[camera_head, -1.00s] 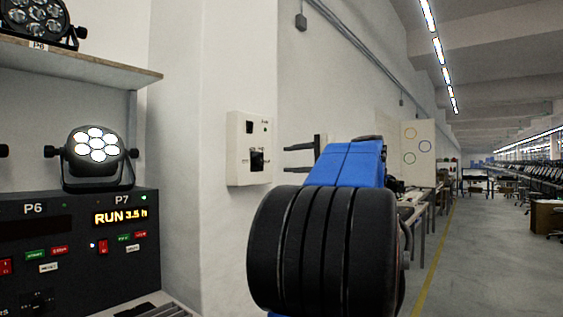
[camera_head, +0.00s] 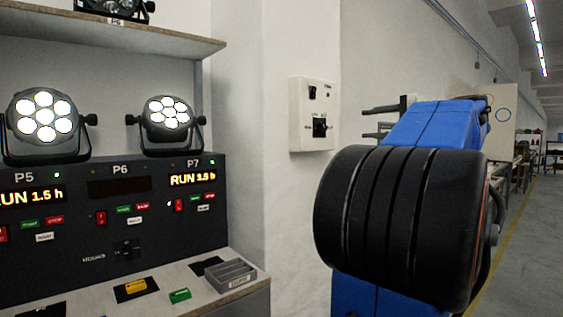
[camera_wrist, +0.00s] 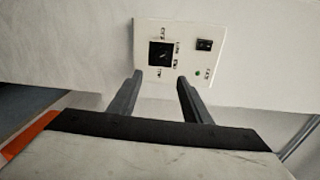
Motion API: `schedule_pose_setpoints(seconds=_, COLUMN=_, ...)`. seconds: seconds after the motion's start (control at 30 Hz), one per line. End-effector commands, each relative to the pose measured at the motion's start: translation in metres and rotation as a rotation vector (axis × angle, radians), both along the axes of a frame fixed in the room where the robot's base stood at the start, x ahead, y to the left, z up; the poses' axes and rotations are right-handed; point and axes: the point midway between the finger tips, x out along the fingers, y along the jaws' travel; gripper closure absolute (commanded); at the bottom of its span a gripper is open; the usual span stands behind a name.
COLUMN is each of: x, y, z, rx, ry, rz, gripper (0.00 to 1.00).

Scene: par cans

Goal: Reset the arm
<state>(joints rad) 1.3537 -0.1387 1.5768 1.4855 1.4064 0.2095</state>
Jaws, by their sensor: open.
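My gripper (camera_head: 382,121) points left in the head view, at the end of my blue and black arm. Its two dark fingers are apart with nothing between them. In the wrist view the open fingers (camera_wrist: 159,88) point at a white switch box (camera_wrist: 180,52) on the wall. That box (camera_head: 313,113) has a black rotary knob, a small black switch and a small indicator. The fingers look apart from the box; the exact gap is hard to tell. My arm hides part of the wall behind it.
At the left stands a black control panel (camera_head: 118,190) with P5, P6 and P7 sections; P5 and P7 show RUN. Two lit par cans (camera_head: 44,118) (camera_head: 168,118) stand on it. A shelf (camera_head: 120,38) is above, a bench with a grey tray (camera_head: 231,276) below. An aisle (camera_head: 535,240) runs right.

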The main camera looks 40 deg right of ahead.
Motion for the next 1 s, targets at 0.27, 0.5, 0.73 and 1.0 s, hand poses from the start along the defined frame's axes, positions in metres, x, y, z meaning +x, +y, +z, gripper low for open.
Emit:
schedule_pose_setpoints(seconds=0.27, x=0.005, y=0.007, z=-0.005, rx=-0.002, ry=0.013, rz=0.009, gripper=0.56)
schedule_pose_setpoints(seconds=0.5, x=0.042, y=0.072, z=-0.056, rx=-0.037, ry=0.144, rz=0.087, gripper=0.56)
schedule_pose_setpoints(seconds=0.73, x=0.066, y=0.155, z=-0.124, rx=-0.117, ry=0.309, rz=0.190, gripper=0.56)
schedule_pose_setpoints(seconds=1.0, x=0.064, y=0.246, z=-0.203, rx=-0.257, ry=0.483, rz=0.321, gripper=0.56)
